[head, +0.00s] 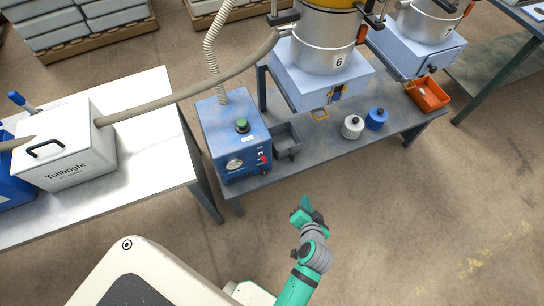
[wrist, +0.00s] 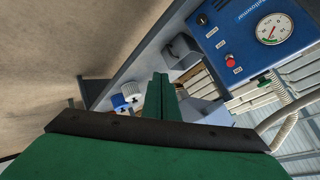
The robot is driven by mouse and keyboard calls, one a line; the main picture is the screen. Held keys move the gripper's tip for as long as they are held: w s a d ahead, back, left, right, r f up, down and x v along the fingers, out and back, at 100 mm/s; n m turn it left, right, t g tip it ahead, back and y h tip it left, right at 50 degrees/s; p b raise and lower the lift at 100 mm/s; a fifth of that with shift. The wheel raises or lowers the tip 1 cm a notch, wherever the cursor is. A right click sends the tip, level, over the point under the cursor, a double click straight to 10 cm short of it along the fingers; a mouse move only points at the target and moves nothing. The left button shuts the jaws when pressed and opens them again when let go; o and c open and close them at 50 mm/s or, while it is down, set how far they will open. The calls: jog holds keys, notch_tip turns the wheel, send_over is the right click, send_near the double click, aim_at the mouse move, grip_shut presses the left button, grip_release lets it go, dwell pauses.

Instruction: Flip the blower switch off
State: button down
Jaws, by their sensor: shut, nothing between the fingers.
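The blue blower box (head: 235,135) stands at the left end of the grey workbench, with a green knob (head: 242,125) on top and a hose rising from it. Its front panel carries a round gauge (head: 234,165) and small red and dark controls (head: 263,158). In the wrist view the panel (wrist: 250,60) shows the gauge (wrist: 274,28), a red round control (wrist: 230,60) and a dark one (wrist: 202,19). I cannot tell which way any switch is set. My gripper (head: 305,204) is shut and empty, in front of the bench, right of the panel and apart from it. Its fingers (wrist: 159,95) also show in the wrist view.
A dark grey bin (head: 287,140) stands right beside the box. White (head: 352,127) and blue (head: 376,118) spools and an orange bin (head: 428,95) lie farther right. A white table (head: 150,150) stands left. The floor before the bench is clear.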

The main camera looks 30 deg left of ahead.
aim_at(263, 158)
jog(key=w+a+r+n+g+y, duration=0.3)
jog(key=w+a+r+g+y, duration=0.1)
jog(key=w+a+r, duration=0.4)
jog(key=w+a+y, duration=0.1)
jog(key=a, duration=0.1)
jog(key=shift+w+a+r+g, duration=0.15)
jog(key=shift+a+r+g, duration=0.15)
jog(key=shift+r, duration=0.05)
jog(key=x, duration=1)
jog(key=shift+a, duration=0.3)
jog(key=shift+s+a+f, duration=0.1)
jog(key=shift+s+f, duration=0.2)
jog(key=shift+s, duration=0.25)
jog(key=shift+s+a+f, duration=0.15)
jog(key=shift+s+f, duration=0.15)
jog(key=shift+s, duration=0.3)
jog(key=shift+s+a+f, duration=0.1)
jog(key=shift+s+f, duration=0.25)
jog(key=shift+s, duration=0.2)
jog(key=shift+f, duration=0.1)
